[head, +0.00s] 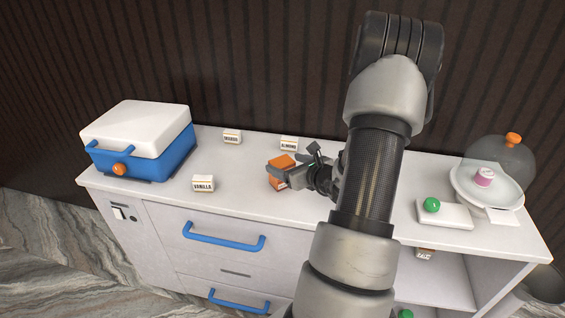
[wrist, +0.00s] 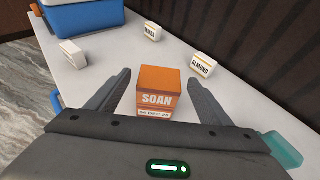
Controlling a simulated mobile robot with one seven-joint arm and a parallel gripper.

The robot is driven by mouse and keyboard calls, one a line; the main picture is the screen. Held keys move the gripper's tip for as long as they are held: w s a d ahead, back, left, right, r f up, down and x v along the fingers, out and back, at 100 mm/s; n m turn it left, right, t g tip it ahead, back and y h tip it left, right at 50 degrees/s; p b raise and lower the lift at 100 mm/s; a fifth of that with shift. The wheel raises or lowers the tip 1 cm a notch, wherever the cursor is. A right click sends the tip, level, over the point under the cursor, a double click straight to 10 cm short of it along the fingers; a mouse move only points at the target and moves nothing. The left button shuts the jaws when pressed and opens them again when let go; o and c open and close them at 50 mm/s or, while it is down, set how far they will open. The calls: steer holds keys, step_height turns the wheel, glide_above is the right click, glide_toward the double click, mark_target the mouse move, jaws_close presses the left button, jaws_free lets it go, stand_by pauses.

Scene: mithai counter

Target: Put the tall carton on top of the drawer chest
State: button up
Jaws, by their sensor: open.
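An orange carton (head: 281,163) stands upright on the white counter top, above the drawer side. In the wrist view the carton (wrist: 159,88) reads "SOAN" and has a pale label band low on its face. My gripper (wrist: 158,77) is open, with one finger on each side of the carton and a visible gap at both sides. In the head view my gripper (head: 291,160) reaches in from the right and partly covers the carton. The drawer chest (head: 235,208) is the white unit with blue drawer handles; its top is part of the counter top.
A blue box with a white lid (head: 135,130) stands at the left end. Small label blocks, VANILLA (head: 203,183), ALMOND (head: 289,143) and another (head: 232,137), stand around the carton. At right are a green ball (head: 432,205) and a glass dome (head: 500,160). An open shelf (head: 440,285) lies below.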

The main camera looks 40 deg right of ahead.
steer(key=v, duration=0.8)
steer(key=shift+s+r, duration=0.15)
steer(key=shift+s, duration=0.3)
